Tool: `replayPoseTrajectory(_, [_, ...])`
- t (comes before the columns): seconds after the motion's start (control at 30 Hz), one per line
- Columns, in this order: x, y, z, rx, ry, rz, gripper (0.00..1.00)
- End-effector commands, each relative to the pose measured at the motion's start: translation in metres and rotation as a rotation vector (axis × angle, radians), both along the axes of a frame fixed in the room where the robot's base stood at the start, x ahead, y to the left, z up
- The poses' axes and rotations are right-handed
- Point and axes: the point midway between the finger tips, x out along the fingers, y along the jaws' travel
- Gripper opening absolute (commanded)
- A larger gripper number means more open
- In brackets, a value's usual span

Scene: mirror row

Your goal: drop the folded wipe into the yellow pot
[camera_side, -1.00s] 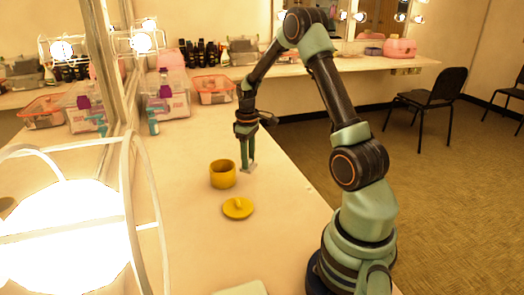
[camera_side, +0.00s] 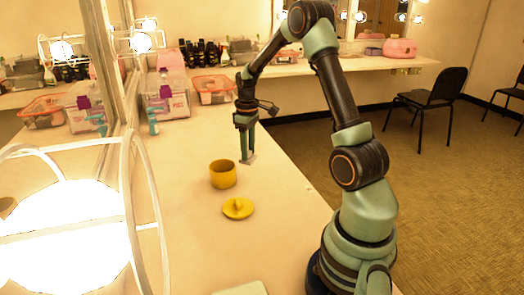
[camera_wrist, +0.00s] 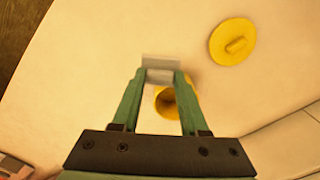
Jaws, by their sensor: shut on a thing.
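My gripper (camera_side: 248,156) is shut on the folded wipe (camera_side: 251,160), a small pale grey piece at the fingertips. The wipe also shows in the wrist view (camera_wrist: 161,61), sticking out past the fingertips. The yellow pot (camera_side: 222,175) stands upright and open on the counter, to the left of and nearer the side camera than my gripper. In the wrist view the pot (camera_wrist: 166,109) shows between and behind the fingers, partly hidden by them. The wipe is beside the pot, not over its mouth in the side view.
A yellow lid with a knob (camera_side: 238,208) lies on the counter (camera_side: 190,235) in front of the pot. A caged lamp (camera_side: 65,235) glows at the left. Clear bins (camera_side: 168,103) and an orange-rimmed box (camera_side: 214,90) stand farther back. The counter around the pot is clear.

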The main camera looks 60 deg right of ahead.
Motion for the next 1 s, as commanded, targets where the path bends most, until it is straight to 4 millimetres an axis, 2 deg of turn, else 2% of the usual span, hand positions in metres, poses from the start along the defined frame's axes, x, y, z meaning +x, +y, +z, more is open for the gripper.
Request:
replayPoseTrajectory(0.17, [0.013,0.001,0.012,-0.002,-0.003,0.003,0.0])
replayPoseTrajectory(0.4, [0.054,0.009,0.059,-0.002,-0.004,0.004,0.0])
replayPoseTrajectory(0.6, [0.072,0.018,0.087,-0.001,-0.002,0.002,0.0])
replayPoseTrajectory(0.77, [0.075,0.021,0.087,0.001,0.002,0.0,0.0])
replayPoseTrajectory(1.0, [0.074,0.021,0.062,0.002,0.003,0.0,0.0])
